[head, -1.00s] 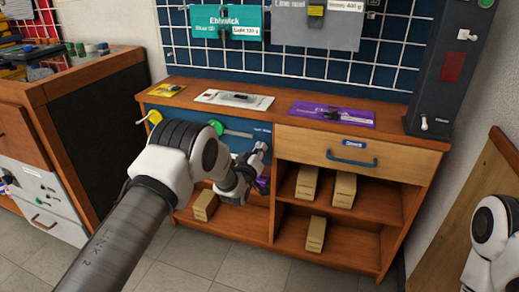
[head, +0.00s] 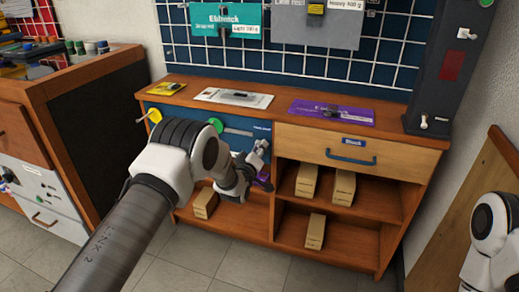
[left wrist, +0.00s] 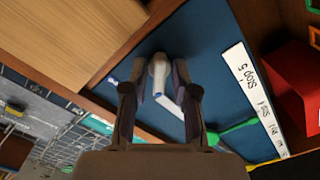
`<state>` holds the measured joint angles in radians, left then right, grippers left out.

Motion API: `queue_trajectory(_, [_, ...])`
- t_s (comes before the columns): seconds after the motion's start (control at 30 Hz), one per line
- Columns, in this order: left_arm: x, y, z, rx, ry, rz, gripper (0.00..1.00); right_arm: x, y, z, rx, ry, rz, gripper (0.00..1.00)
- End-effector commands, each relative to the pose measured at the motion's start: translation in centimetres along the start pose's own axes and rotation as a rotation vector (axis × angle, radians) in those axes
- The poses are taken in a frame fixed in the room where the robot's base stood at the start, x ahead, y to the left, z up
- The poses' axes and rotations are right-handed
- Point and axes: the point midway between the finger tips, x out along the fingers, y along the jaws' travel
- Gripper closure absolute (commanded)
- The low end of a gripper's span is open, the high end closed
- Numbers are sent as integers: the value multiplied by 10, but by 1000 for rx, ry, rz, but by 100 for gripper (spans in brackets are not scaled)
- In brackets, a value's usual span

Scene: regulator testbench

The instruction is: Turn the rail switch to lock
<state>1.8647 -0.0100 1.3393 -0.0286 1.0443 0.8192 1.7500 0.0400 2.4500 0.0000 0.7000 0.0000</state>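The blue panel (head: 175,121) on the left half of the wooden bench front carries levers and small white lettering. In the left wrist view a pale switch lever (left wrist: 158,75) stands out from this blue panel (left wrist: 200,50), between the fingers of my left gripper (left wrist: 160,80). The two fingers lean inward on both sides of the lever, with a narrow gap; contact is not clear. In the head view my left gripper (head: 258,163) is at the right end of the panel and hides the lever. My right gripper is out of the picture; only part of that arm shows.
A green-knobbed lever (head: 216,126) and a yellow-knobbed lever (head: 154,115) sit left on the panel. A drawer (head: 300,143) with a blue handle is to the right. Several cardboard boxes (head: 315,231) stand on the shelves below. The floor in front is clear.

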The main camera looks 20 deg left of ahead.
Motion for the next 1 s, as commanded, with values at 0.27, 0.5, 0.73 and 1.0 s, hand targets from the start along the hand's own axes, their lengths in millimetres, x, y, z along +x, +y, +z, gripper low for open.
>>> queue_trajectory(0.27, [0,0,0,1,1,1,61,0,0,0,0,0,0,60])
queue_trajectory(0.5, [-26,0,0,1,-1,-1,61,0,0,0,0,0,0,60])
queue_trajectory(0.73, [-86,0,0,1,-2,-3,61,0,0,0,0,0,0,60])
queue_trajectory(1.0, [-120,0,0,1,0,-1,61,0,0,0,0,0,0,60])
